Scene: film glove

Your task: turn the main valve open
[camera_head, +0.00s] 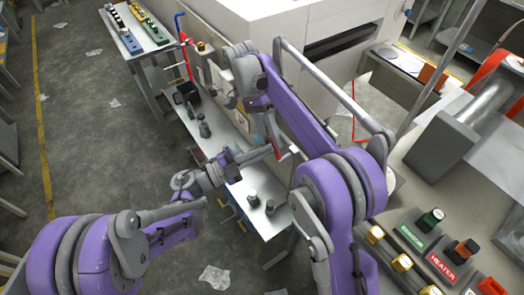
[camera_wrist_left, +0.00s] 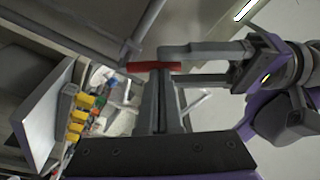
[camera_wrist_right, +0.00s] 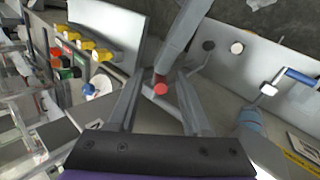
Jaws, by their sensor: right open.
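A red handle (camera_head: 277,150) shows near the middle of the head view, beside my grippers. In the left wrist view the red handle (camera_wrist_left: 150,66) is a short bar meeting a grey rod; its round red end (camera_wrist_right: 161,89) shows in the right wrist view. I see no label naming the main valve. My right gripper (camera_wrist_right: 160,80) is open, with the red end between its spread fingers. My left gripper (camera_wrist_left: 160,72) has its fingers close together, their tips at the red bar; I cannot tell whether they touch it. The fingers hide part of the bar.
A blue-handled lever (camera_wrist_right: 300,78) stands on the grey surface at the right wrist view's right. A panel with yellow, green and red knobs (camera_head: 440,245) is at the head view's lower right. A low bench with dark bottles (camera_head: 203,126) stands behind my left gripper. Open floor (camera_head: 90,130) lies at left.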

